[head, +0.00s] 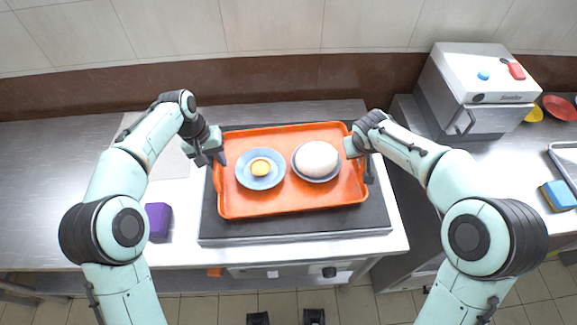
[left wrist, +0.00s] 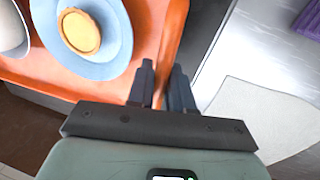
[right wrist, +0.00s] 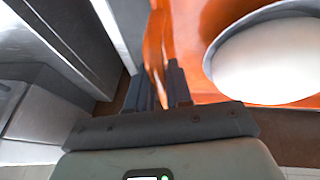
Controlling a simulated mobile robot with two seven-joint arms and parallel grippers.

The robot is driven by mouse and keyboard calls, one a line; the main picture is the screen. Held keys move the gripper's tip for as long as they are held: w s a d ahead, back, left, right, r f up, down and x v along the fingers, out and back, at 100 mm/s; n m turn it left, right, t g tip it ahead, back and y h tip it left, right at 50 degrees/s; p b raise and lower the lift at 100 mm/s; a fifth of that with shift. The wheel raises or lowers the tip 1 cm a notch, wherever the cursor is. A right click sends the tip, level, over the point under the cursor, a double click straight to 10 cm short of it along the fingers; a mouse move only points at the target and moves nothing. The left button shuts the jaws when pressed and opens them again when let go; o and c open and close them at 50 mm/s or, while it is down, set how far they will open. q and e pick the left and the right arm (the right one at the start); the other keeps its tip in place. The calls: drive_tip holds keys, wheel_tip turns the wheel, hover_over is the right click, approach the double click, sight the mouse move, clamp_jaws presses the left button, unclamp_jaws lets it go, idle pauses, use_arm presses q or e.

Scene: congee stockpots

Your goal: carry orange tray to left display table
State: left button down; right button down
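The orange tray (head: 290,205) is level over a dark flat plate on the counter; I cannot tell whether it rests on it or hangs just above. It carries a blue plate (head: 246,178) with a yellow-orange round item (head: 261,168) and a bowl (head: 318,178) with a white mound (head: 316,159). My left gripper (head: 216,160) is at the tray's left side, its fingers either side of the rim, closed on it (left wrist: 163,85). My right gripper (head: 362,160) is at the right side, the rim between its fingers (right wrist: 158,88). No left display table is identifiable.
The dark plate (head: 300,231) sits under the tray. A purple block (head: 158,220) and a pale sheet (head: 168,160) lie to the left. The steel counter (head: 50,190) at far left is clear.

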use_arm(q)
drive_tip(key=shift+r, duration=0.15)
use_arm(e)
drive_tip(key=shift+r, duration=0.15)
